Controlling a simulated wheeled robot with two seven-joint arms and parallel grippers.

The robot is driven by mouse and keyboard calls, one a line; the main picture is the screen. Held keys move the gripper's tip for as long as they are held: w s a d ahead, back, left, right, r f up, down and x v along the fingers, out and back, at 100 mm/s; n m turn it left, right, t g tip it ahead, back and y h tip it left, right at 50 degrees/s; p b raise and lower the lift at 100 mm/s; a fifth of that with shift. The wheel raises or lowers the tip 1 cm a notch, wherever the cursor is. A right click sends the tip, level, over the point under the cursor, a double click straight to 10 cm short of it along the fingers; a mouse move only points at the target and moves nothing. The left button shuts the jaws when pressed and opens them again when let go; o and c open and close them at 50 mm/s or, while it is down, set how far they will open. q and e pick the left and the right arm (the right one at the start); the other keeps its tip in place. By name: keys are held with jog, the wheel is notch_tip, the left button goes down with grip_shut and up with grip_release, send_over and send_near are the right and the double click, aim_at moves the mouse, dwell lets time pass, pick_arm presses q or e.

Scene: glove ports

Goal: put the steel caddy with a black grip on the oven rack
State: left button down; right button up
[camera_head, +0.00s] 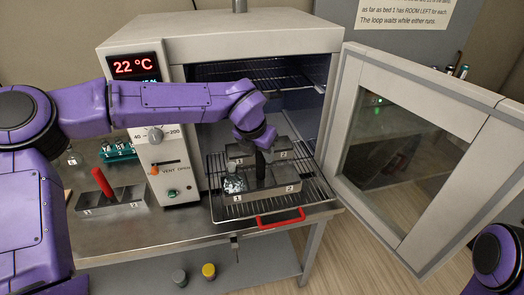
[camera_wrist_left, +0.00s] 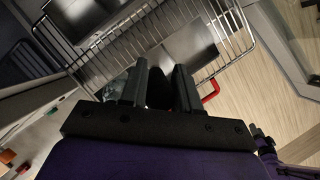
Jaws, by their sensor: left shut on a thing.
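The steel caddy with a black grip (camera_head: 275,193) is at the pulled-out oven rack (camera_head: 222,212), with number labels 1 and 2 on its front. Its black grip (camera_head: 260,166) stands upright. My left gripper (camera_head: 259,150) points down from above and is shut on that grip; the fingers also show in the left wrist view (camera_wrist_left: 158,88). A second steel block with labels 1 and 2 (camera_head: 283,149) is behind it on the rack. I cannot tell whether the held caddy touches the wires.
The oven door (camera_head: 432,140) stands open to the right. A red handle (camera_head: 280,219) is on the rack's front. A steel caddy with a red grip (camera_head: 110,198) and a teal rack (camera_head: 117,150) are on the bench (camera_head: 125,245) at left. Jars sit on the lower shelf.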

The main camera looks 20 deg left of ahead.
pick_arm(q)
jog(key=shift+f, duration=0.1)
jog(key=c, duration=0.8)
grip_release()
jog(key=shift+r, duration=0.3)
jog(key=b+v, duration=0.1)
jog(key=v, duration=1)
jog(key=shift+s+r, duration=0.15)
jog(key=shift+r, duration=0.2)
